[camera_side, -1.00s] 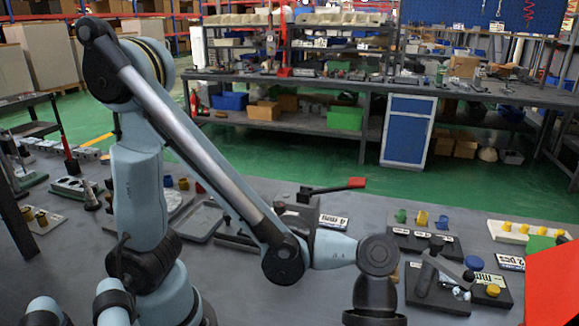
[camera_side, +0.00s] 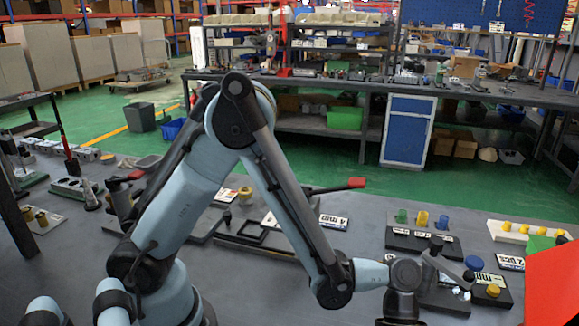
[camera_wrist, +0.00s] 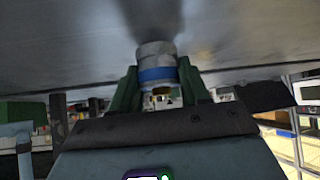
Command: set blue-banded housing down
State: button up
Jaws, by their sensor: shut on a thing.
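The blue-banded housing (camera_wrist: 156,65) is a grey metal cylinder with a blue band, seen in the wrist view. It sits between the two green fingers of my gripper (camera_wrist: 157,88), which is shut on it. The grey metal table surface (camera_wrist: 70,45) fills the top of that view, close to the housing's far end; I cannot tell whether they touch. In the side view my wrist is at the lower right, and the gripper and housing are below the frame's bottom edge.
Right of my wrist stands a black block with a yellow knob (camera_side: 493,290) and a blue cap (camera_side: 474,263). Behind is a black block with green and yellow pieces (camera_side: 422,219). A red panel (camera_side: 552,285) is at the right edge.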

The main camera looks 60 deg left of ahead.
jog(key=shift+f, duration=0.2)
jog(key=shift+f, duration=0.1)
jog(key=o, duration=1.2)
jog(key=shift+c, duration=0.2)
